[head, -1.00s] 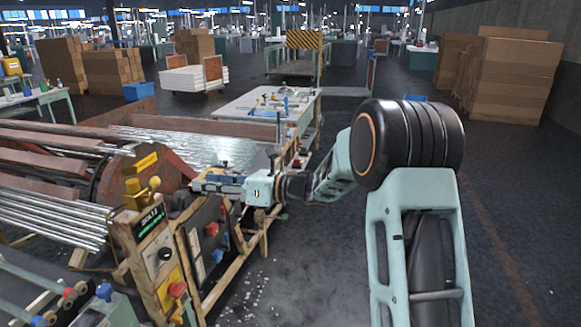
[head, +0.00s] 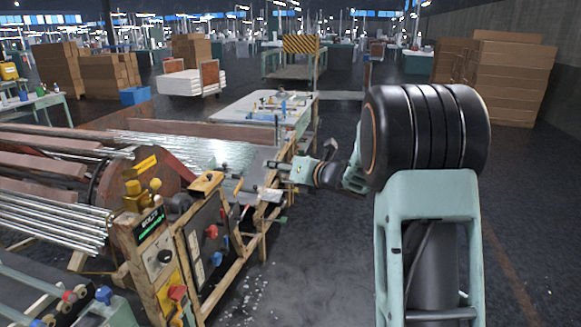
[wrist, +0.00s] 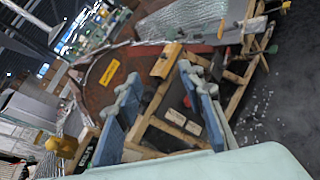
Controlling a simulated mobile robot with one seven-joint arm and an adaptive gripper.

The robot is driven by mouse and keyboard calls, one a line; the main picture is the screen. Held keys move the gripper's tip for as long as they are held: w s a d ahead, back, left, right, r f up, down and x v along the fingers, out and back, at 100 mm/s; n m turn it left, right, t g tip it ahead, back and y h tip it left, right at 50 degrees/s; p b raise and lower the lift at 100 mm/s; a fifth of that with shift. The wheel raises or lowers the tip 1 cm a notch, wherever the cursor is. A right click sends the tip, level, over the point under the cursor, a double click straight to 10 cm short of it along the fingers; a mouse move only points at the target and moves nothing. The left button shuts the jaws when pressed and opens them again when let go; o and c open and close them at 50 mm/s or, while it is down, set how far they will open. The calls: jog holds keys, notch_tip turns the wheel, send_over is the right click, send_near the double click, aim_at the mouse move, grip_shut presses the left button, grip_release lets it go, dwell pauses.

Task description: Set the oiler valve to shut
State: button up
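A brass-yellow fitting with knobs (head: 141,194), which looks like the oiler valve, stands on top of the wooden control post at the machine's near end. It also shows at the lower left of the wrist view (wrist: 60,146). Its setting is too small to read. My gripper (head: 250,178) is to the right of the fitting, apart from it, above the machine's right side. In the wrist view its two blue fingers (wrist: 160,105) are spread with a gap between them and nothing held.
The post has a green-lit display (head: 150,226) and a black knob. A dark side panel (head: 205,232) carries red and blue knobs, with a yellow-orange block (head: 206,184) above it. The floor at right is clear.

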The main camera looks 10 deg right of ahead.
jog(key=shift+w+d+m+t+h, duration=0.15)
jog(key=shift+d+m+h, duration=0.35)
jog(key=shift+d, duration=0.6)
jog(key=shift+w+d+m+t+h, duration=0.1)
jog(key=shift+d+m+t+h, duration=0.3)
jog(key=shift+d, duration=0.65)
